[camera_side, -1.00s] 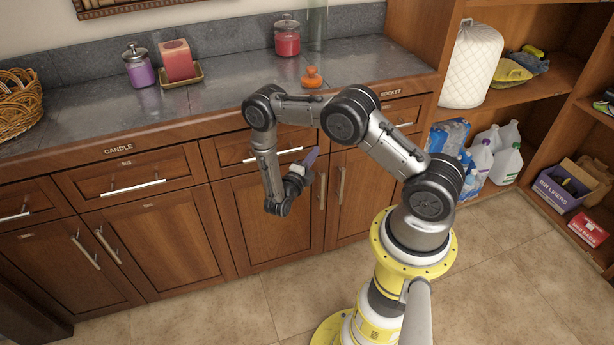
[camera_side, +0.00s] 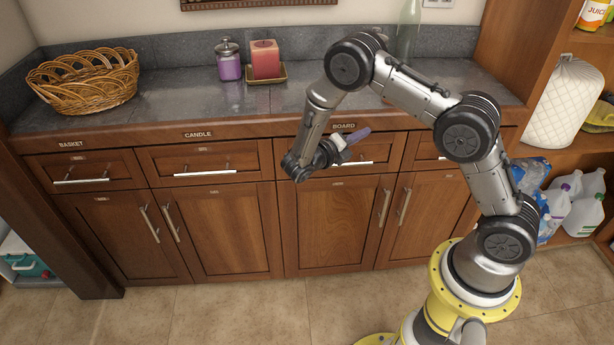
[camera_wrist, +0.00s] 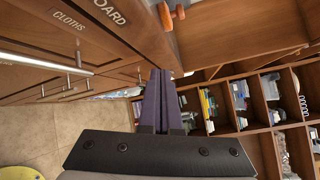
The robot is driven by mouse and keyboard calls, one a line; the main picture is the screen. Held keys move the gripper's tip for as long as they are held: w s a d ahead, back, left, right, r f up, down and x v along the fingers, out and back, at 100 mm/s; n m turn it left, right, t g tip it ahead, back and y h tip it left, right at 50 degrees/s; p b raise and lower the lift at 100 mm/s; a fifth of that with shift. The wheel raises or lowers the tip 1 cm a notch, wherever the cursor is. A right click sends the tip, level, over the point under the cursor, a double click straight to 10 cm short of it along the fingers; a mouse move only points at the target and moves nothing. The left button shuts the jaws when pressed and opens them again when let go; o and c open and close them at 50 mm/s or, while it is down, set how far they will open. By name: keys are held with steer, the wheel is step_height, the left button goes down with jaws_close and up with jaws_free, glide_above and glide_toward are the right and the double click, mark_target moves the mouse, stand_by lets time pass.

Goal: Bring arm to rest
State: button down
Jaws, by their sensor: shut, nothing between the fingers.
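My gripper (camera_side: 364,132) hangs in the air in front of the lower cabinets, near the drawer labelled BOARD (camera_side: 352,164). Its purple fingers are together and empty. They also show in the wrist view (camera_wrist: 160,75), lying side by side and pointing away from the camera past the cabinet fronts. My arm is raised and bent, with the forearm slanting down to the left. The gripper appears apart from the cabinet, though its exact distance from the front is hard to tell.
The grey counter (camera_side: 185,108) holds a wicker basket (camera_side: 85,82), a purple jar (camera_side: 228,62) and a red candle (camera_side: 265,58). Water bottles (camera_side: 530,177) and white jugs (camera_side: 583,210) stand on the low right shelf. The tiled floor (camera_side: 240,315) before the cabinets is clear.

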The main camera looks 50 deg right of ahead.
steer(key=s+a+r+m+y, duration=0.2)
steer(key=s+r+m+y, duration=0.2)
steer(key=s+r+m, duration=0.4)
steer(key=s+a+r+m+y, duration=0.2)
steer(key=s+r+m+y, duration=0.2)
steer(key=s+r+m, duration=0.45)
steer(key=s+a+m+t+y, duration=0.5)
steer(key=a+m+t+y, duration=0.2)
steer(key=a+m, duration=0.6)
steer(key=shift+a+r+t+y, duration=0.3)
steer(key=shift+a+y, duration=0.1)
steer(key=shift+y, duration=0.4)
steer(key=shift+s, duration=0.1)
